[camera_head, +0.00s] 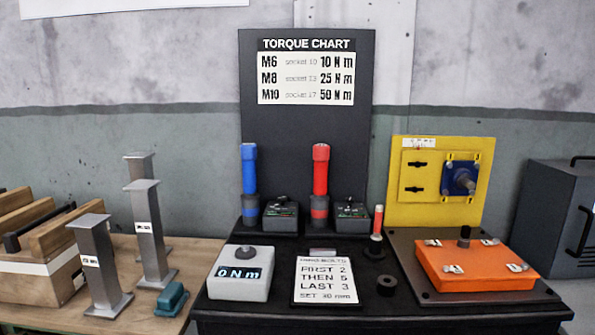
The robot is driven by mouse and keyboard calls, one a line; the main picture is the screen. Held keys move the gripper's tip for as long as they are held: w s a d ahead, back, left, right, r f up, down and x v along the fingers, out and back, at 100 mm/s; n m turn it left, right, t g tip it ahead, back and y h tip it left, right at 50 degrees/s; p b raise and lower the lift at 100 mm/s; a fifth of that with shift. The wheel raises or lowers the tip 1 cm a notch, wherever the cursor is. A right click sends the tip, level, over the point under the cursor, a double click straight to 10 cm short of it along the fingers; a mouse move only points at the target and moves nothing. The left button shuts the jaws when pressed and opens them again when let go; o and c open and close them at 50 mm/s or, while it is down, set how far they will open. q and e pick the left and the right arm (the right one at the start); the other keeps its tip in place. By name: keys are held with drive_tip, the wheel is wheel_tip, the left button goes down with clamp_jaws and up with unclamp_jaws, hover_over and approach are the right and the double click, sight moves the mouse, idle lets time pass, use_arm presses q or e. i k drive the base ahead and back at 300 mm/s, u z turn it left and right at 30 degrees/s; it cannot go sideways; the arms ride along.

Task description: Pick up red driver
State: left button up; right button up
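The red driver (320,170) stands upright on the black bench at the foot of the dark torque chart board, right of centre. Its lower part is dark grey with a red band. A matching blue driver (249,170) stands upright to its left. A small dark device, perhaps a charger or battery, sits right beside each driver. Neither of my grippers shows in the head view, and nothing touches the red driver.
A 0 N m display box (240,273) and an instruction card (325,280) lie in front. A short red-and-white tool (377,223) stands nearby. An orange box (473,266) and yellow panel (438,185) are right. Grey posts (150,235) stand left.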

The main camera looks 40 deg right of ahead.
sight(321, 151)
drive_tip(key=z, duration=2)
